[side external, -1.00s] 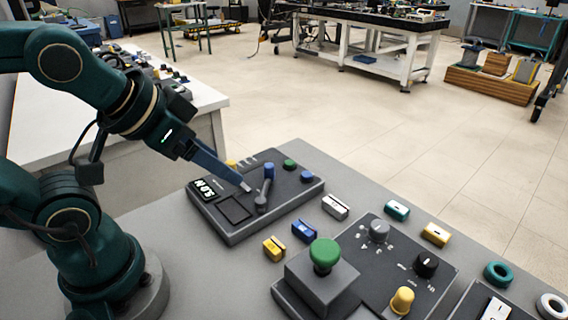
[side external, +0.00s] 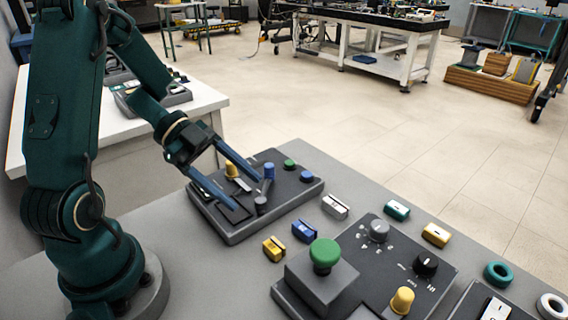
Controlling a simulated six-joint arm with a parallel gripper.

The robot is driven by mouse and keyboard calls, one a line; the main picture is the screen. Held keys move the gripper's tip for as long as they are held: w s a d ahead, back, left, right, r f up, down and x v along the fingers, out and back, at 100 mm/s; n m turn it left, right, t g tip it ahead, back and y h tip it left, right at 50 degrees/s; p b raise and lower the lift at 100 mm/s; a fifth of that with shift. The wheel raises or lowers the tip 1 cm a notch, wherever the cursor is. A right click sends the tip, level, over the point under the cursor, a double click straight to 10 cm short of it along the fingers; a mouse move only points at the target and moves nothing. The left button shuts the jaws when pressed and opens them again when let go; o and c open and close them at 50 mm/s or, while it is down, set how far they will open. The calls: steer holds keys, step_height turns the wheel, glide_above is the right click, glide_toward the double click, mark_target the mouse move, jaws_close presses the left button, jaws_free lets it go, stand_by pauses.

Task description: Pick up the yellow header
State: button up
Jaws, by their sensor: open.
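A small yellow block (side external: 274,248) with dark markings, which looks like a yellow header, lies on the grey bench at the front, next to a blue block (side external: 304,231). A second, orange-yellow block (side external: 436,234) with a pale top lies further right; I cannot tell for certain which of them is the header. My gripper (side external: 249,195) is open and empty. Its two long blue fingers are spread over the dark control panel (side external: 240,231), up and left of the yellow block and apart from it. The fingers hide part of the panel, including its display.
A green mushroom button (side external: 324,255) on a grey box stands close right of the yellow block. A white block (side external: 335,206) and teal block (side external: 396,210) lie behind. Bare bench lies left of the yellow block.

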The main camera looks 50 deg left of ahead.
mark_target(268, 243)
steer(key=shift+n+g+h, duration=0.3)
steer(key=shift+n+g, duration=0.1)
steer(key=shift+n, duration=0.3)
steer(key=s+a+f, duration=0.1)
steer(key=s+f, duration=0.1)
steer(key=s, duration=0.1)
steer(key=shift+a+f, duration=0.4)
steer(key=shift+s+a+f+n, duration=0.2)
steer(key=shift+f+n, duration=0.2)
steer(key=shift+f, duration=0.05)
steer(key=x, duration=0.6)
steer(key=shift+w, duration=0.15)
steer(key=shift+x, duration=2.8)
steer(key=shift+w+a+t, duration=0.15)
steer(key=shift+w+t, duration=0.05)
steer(key=shift+t, duration=0.1)
jaws_close()
